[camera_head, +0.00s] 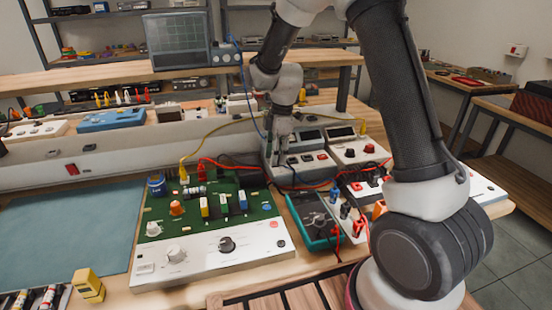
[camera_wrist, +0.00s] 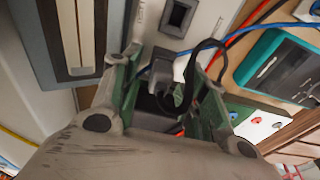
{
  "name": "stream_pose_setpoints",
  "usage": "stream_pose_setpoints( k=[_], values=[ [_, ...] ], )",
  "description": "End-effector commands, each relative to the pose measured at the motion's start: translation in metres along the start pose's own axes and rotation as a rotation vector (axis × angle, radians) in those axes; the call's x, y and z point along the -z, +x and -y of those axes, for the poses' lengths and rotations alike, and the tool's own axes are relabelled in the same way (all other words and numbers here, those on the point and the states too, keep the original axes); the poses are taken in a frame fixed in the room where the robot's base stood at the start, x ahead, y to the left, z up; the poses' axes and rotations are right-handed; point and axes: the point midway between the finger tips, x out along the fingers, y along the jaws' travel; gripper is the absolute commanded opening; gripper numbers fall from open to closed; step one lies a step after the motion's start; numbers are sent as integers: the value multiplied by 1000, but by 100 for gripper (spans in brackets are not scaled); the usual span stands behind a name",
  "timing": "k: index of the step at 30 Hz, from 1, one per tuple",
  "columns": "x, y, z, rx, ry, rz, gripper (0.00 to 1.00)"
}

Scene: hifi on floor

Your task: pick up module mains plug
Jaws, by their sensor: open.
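My gripper (camera_head: 283,138) points down over the grey bench instruments at the back middle of the bench. In the wrist view my gripper (camera_wrist: 168,72) is open, with one finger on each side of a dark grey plug-like piece (camera_wrist: 162,70). A black cable (camera_wrist: 207,46) loops from this piece past the right finger. This looks like the mains plug, but its lower part is hidden between the fingers. I cannot tell whether the fingers touch it. In the head view the plug is not clearly visible behind my gripper.
A grey instrument (camera_head: 308,172) with buttons stands directly below my gripper. The green circuit board panel (camera_head: 246,222) is in front, with a teal multimeter (camera_head: 313,222) to its right. Red, blue and yellow leads cross the bench. A raised shelf with an oscilloscope (camera_head: 178,42) stands behind.

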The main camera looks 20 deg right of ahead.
Motion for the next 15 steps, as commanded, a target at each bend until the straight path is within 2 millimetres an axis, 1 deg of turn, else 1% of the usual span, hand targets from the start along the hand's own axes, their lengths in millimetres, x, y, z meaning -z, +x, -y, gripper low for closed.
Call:
stream_pose_setpoints(
  k=[2,3,8,9,10,15],
  values=[
    [0,0,0,0,0,0,44],
    [0,0,0,0,0,0,40],
    [0,0,0,0,0,0,11],
    [0,0,0,0,0,0,4],
    [0,0,0,0,0,0,0],
    [0,-1,0,0,0,0,0]
  ],
)
